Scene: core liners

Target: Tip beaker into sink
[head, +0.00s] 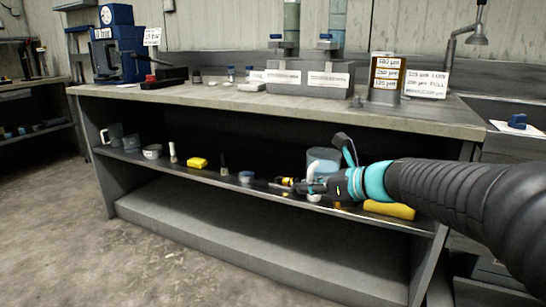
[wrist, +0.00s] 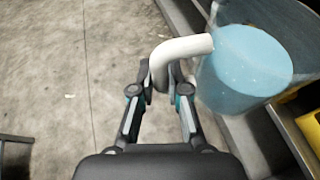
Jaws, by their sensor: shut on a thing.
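The beaker (head: 322,158) is a wide vessel with pale blue contents and a white handle. It stands roughly upright at the lower shelf of the bench, partly hidden behind my gripper (head: 312,188). In the wrist view the beaker (wrist: 245,72) is to the right of my gripper (wrist: 160,80). My fingers are shut on its white handle (wrist: 183,50). I cannot tell whether its base touches the shelf. A dark sink (head: 490,107) is at the far right of the bench, with a tap (head: 452,45) above it.
The lower shelf (head: 215,172) also carries mugs (head: 115,135), a yellow sponge (head: 197,162), a small blue-rimmed dish (head: 246,176) and a yellow item (head: 390,210) right of the beaker. The benchtop (head: 300,103) overhangs the shelf. The floor in front is clear.

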